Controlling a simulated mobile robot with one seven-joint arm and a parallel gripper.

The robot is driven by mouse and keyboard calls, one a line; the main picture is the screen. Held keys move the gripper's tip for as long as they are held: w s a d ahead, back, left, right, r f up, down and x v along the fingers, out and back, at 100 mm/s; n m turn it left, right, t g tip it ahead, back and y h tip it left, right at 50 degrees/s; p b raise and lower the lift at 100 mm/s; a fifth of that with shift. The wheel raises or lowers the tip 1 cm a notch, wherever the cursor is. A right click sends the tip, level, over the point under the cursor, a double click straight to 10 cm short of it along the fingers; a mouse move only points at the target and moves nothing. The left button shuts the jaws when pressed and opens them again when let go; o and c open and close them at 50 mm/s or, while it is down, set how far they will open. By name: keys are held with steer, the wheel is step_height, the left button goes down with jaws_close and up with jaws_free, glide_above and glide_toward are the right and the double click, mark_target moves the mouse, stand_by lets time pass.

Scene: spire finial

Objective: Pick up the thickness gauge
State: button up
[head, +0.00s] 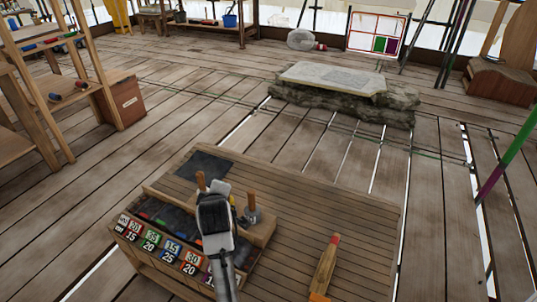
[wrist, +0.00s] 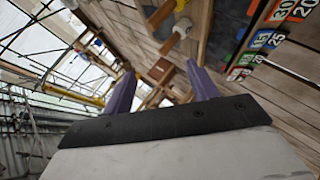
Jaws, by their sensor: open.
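I cannot single out a thickness gauge with certainty. A wooden rack (head: 150,248) on the bench has a row of coloured tags marked with numbers such as 15, 20 and 25. The tags also show sideways at the upper right of the wrist view (wrist: 258,48). Small coloured pieces lie in the slots behind the tags, partly hidden by my arm. My gripper (wrist: 163,82) is open, with two purple fingers apart and nothing seen between them. In the head view my arm and hand (head: 215,215) stand over the rack and hide part of it.
Wooden-handled tools (head: 252,207) stand at the rack's back. A dark flat pad (head: 205,164) lies on the slatted bench (head: 330,205). A wooden piece with a red tip (head: 325,268) lies at its right. A stone slab (head: 335,77) lies beyond; shelves (head: 95,75) stand left.

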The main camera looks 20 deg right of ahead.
steer(key=s+d+f+g+p, duration=0.2)
steer(key=s+d+f+g, duration=0.2)
steer(key=s+d, duration=0.45)
steer(key=m+g+y+p, duration=0.2)
steer(key=g+p, duration=0.4)
steer(key=g, duration=0.1)
glide_above(320, 300)
step_height(320, 300, down, 7)
steer(key=shift+w+f, duration=0.1)
steer(key=shift+f, duration=0.1)
step_height(320, 300, down, 8)
steer(key=shift+f, duration=2.8)
steer(key=shift+d, duration=0.1)
steer(key=c, duration=1.2)
